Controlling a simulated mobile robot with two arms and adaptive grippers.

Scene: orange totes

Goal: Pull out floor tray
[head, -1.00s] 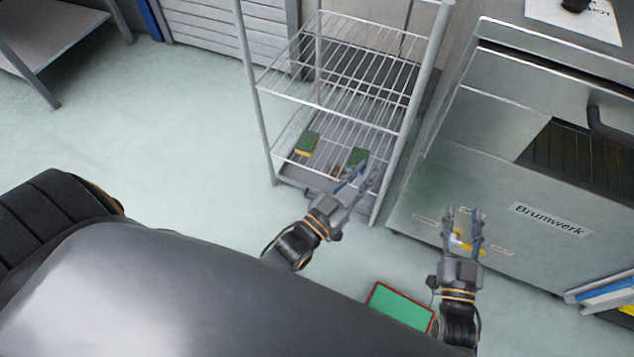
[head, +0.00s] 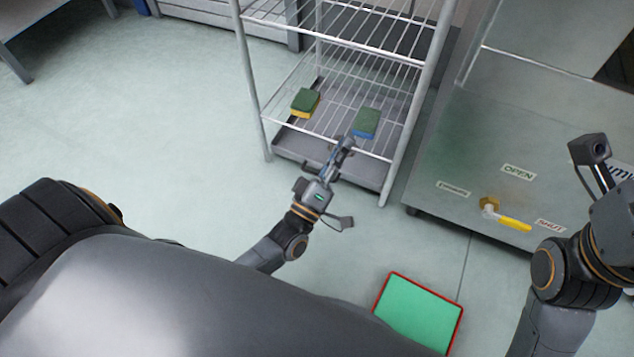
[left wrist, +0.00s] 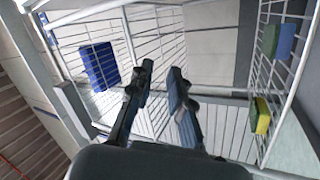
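The grey floor tray (head: 283,144) lies low under the wire rack's bottom shelf. Its front edge shows between the rack's front posts. My left gripper (head: 345,143) is at the front of the rack, over the tray's front edge in the head view. I cannot tell whether it touches the tray. In the left wrist view its two fingers (left wrist: 161,75) stand apart with nothing visible between them, so it is open. My right gripper is partly in view at the right edge (head: 618,212); its fingertips are cut off.
A green-yellow sponge (head: 304,103) and a green-blue sponge (head: 366,123) lie on the bottom wire shelf (head: 333,108). A steel cabinet (head: 455,150) with a yellow valve handle (head: 512,223) stands right of the rack. A red-rimmed green panel (head: 420,312) lies on the floor. Floor at left is clear.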

